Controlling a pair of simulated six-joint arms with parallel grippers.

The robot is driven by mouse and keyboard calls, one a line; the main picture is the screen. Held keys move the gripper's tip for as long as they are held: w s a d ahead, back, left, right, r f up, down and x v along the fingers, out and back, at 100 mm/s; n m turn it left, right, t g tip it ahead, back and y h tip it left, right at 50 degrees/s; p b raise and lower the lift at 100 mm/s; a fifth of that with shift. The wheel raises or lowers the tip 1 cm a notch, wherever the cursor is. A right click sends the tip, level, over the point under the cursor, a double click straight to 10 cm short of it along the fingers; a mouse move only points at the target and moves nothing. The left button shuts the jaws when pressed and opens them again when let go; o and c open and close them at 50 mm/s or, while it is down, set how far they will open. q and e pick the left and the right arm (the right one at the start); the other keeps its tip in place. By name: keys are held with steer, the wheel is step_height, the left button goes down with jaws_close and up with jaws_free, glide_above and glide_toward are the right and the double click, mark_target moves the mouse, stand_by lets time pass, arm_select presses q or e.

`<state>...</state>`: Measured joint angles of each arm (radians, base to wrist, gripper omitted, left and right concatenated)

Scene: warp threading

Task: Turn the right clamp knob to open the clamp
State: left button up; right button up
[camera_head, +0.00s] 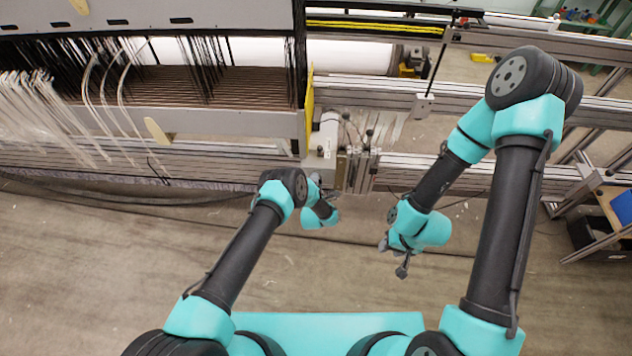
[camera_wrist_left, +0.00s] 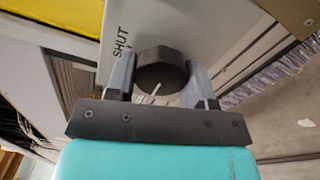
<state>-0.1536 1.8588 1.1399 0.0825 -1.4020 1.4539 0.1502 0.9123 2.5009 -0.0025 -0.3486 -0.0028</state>
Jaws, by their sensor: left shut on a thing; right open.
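In the left wrist view a black clamp knob (camera_wrist_left: 162,70) with a white pointer line sits on a light panel, beside the printed word "SHUT". The fingers of my left gripper (camera_wrist_left: 160,82) stand on both sides of the knob and are shut on it. In the head view my left gripper (camera_head: 316,186) is at the clamp unit (camera_head: 325,140), and the knob cannot be made out there. My right gripper (camera_head: 393,259) is open and empty, hanging over the floor to the right of the clamp unit.
The loom frame (camera_head: 240,122) with white threads (camera_head: 40,100) fills the upper left. Metal rails (camera_head: 480,107) run to the right of the clamp unit. A small table (camera_head: 605,205) stands at the far right. The floor (camera_head: 90,260) in front is clear.

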arm_select(q)
steer(key=shift+n, duration=1.6)
steer(key=o, duration=0.9)
steer(key=s, duration=0.5)
steer(key=s+a, duration=0.1)
steer(key=s, duration=1.1)
steer(key=shift+s+a, duration=0.15)
steer(key=shift+s, duration=0.05)
steer(key=shift+w, duration=0.1)
